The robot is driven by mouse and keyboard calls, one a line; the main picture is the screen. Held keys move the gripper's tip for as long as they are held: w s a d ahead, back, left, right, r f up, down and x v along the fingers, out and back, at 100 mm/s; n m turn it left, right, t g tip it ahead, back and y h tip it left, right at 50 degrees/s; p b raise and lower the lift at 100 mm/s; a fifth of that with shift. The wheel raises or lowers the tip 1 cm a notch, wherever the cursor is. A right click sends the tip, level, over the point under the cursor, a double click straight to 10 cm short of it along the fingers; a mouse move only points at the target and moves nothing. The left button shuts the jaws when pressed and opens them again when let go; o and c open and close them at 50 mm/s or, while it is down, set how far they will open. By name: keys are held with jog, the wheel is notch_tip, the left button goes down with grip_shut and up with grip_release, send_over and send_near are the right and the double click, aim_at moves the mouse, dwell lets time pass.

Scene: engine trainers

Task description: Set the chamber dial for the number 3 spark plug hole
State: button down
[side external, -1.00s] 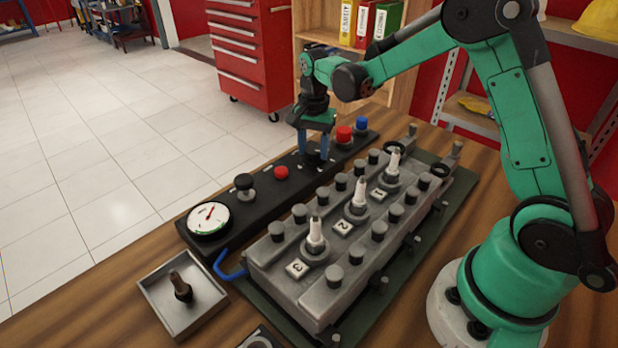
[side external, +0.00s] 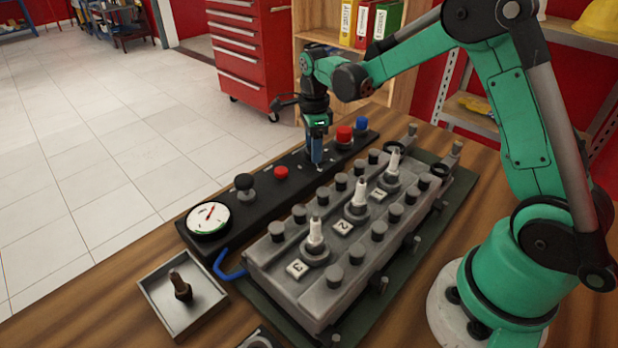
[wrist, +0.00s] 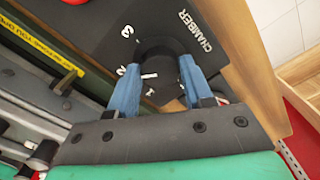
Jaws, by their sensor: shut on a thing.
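The chamber dial (wrist: 165,58) is a black knob on a black panel (wrist: 100,25), beside the white word CHAMBER. White numbers 3, 2 and 1 curve around it in the wrist view. A short white mark at the dial points left, near the 2; its exact setting is hard to tell. My gripper (wrist: 156,78) is shut on the dial, with one blue finger on each side. In the side view my gripper (side external: 316,158) stands upright over the panel and mostly hides the dial. The number 3 spark plug (side external: 315,234) stands upright in the grey cylinder head (side external: 310,288).
Spark plugs 2 (side external: 358,195) and 1 (side external: 393,165) stand behind plug 3. A red button (side external: 281,172), black knob (side external: 244,184) and round gauge (side external: 208,219) share the panel. Red (side external: 344,133) and blue (side external: 362,124) knobs stand close behind my gripper. A tray (side external: 150,290) sits front left.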

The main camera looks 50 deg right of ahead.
jog(key=m, duration=0.5)
jog(key=shift+m, duration=0.3)
jog(key=m, duration=0.5)
jog(key=shift+m, duration=0.4)
jog(key=shift+c, duration=1.7)
grip_release()
jog(key=shift+r, duration=2.85)
